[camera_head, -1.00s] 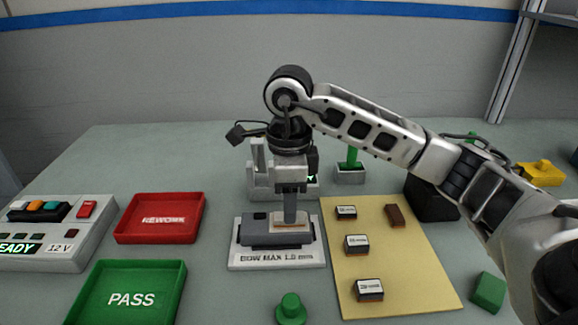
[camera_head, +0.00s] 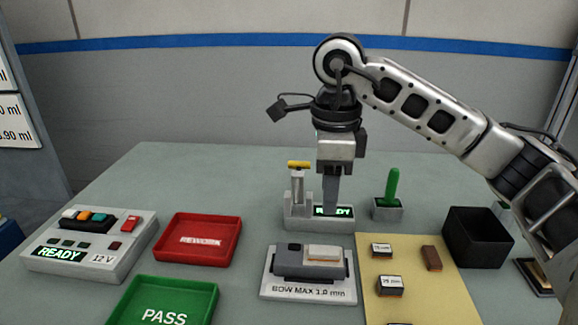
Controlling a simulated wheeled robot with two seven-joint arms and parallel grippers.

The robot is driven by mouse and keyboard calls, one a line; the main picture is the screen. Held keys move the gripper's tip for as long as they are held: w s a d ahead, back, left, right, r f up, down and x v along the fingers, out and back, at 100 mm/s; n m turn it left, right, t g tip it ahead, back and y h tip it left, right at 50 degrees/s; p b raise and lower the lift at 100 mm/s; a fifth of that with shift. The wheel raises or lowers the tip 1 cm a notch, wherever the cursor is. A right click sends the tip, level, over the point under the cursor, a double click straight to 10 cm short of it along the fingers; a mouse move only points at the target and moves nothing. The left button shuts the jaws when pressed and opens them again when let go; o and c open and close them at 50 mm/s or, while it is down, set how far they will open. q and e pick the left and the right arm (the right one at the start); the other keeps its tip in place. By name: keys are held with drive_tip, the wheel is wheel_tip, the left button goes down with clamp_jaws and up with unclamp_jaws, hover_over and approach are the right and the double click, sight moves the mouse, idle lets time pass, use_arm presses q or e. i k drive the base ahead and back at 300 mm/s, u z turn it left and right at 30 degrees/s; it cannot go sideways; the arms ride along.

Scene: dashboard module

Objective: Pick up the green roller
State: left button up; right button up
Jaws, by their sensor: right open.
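A green upright rod with a rounded top (camera_head: 393,187), which looks like the green roller, stands in a small grey holder (camera_head: 387,210) at the back right of centre. My right gripper (camera_head: 331,205) points straight down to the left of it, apart from it. The gripper shows edge-on, open and with nothing visible in it, in front of the grey station with the green display. My left gripper is not in view.
A grey module on a labelled plate (camera_head: 310,289) carries a pale block (camera_head: 323,253). A tan mat (camera_head: 435,290) holds several small blocks. A black bin (camera_head: 476,240) stands right of the holder. A red tray (camera_head: 199,264), a green tray (camera_head: 205,300) and a READY box (camera_head: 105,265) lie left.

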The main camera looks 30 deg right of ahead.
sight(394, 176)
drive_tip(key=k, duration=1)
